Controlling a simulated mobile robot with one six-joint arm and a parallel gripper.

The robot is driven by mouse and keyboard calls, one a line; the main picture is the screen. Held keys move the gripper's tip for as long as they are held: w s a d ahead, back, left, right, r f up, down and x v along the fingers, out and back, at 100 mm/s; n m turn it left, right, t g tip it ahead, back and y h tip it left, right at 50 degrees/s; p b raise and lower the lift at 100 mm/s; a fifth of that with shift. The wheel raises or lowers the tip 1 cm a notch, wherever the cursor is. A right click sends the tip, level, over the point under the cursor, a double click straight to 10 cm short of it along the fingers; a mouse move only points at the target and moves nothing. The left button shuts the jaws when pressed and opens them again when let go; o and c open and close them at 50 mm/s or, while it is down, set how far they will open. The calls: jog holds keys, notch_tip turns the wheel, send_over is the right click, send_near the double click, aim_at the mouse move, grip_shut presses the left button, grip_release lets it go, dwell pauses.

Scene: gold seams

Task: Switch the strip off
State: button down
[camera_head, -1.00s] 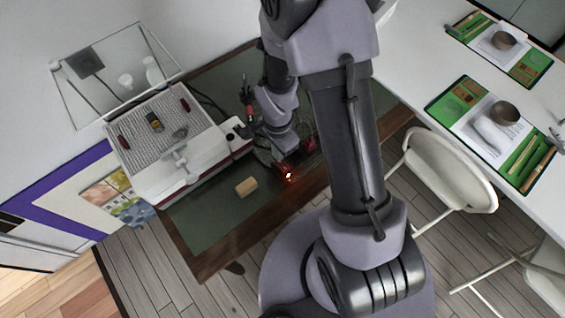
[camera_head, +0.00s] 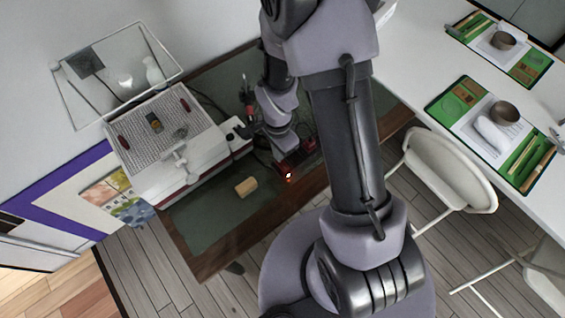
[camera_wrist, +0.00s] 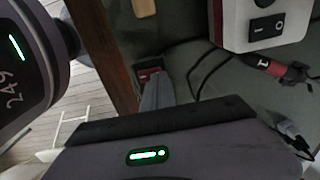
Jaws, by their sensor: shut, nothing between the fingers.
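The dark red strip (camera_head: 298,158) lies on the green mat near the table's front edge, and a small red-orange light glows at its near end. My gripper (camera_head: 283,150) is directly over or against the strip, and part of the strip is hidden behind my arm. In the wrist view, my gripper's grey fingers (camera_wrist: 155,82) are shut and empty, and their tips reach the red end of the strip (camera_wrist: 149,68). I cannot tell whether they touch it. The strip's switch is not clear.
A white machine (camera_head: 180,145) with a rocker switch (camera_wrist: 268,24) stands left of the gripper. A red-and-black tool (camera_wrist: 280,68) and dark cables lie close by. A tan block (camera_head: 246,187) sits on the green mat (camera_head: 205,220). White chairs (camera_head: 450,170) stand at the right.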

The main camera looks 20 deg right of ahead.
jog(key=shift+f+b, duration=0.95)
dwell(0.7)
jog(key=shift+r, duration=0.1)
jog(key=shift+r+p, duration=0.45)
jog(key=shift+r, duration=0.25)
